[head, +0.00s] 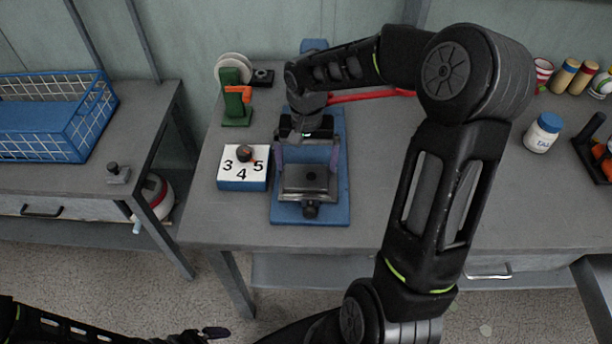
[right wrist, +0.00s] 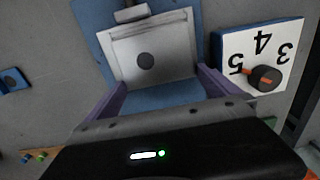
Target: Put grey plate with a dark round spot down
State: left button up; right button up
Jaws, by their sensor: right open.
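The grey plate with a dark round spot (head: 316,179) lies on the blue base of the press (head: 338,212). It also shows in the right wrist view (right wrist: 178,54), its spot facing up. My right gripper (head: 307,160) is open above the blue base, its purple fingers apart at either side near the plate's edge. Whether a finger touches the plate cannot be told. My left gripper (head: 205,333) is at the bottom edge of the head view, away from the table and partly cut off.
A numbered dial box (head: 243,177) stands just left of the press. A green stand with an orange part (head: 236,105) is behind it. A white jar with a blue lid (head: 542,133) is at the right. A blue basket (head: 75,135) sits on the left table.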

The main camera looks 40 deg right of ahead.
jog(key=shift+c, duration=0.2)
dwell(0.4)
jog(key=c, duration=1.7)
notch_tip(320, 180, up, 10)
jog(key=shift+b, duration=0.3)
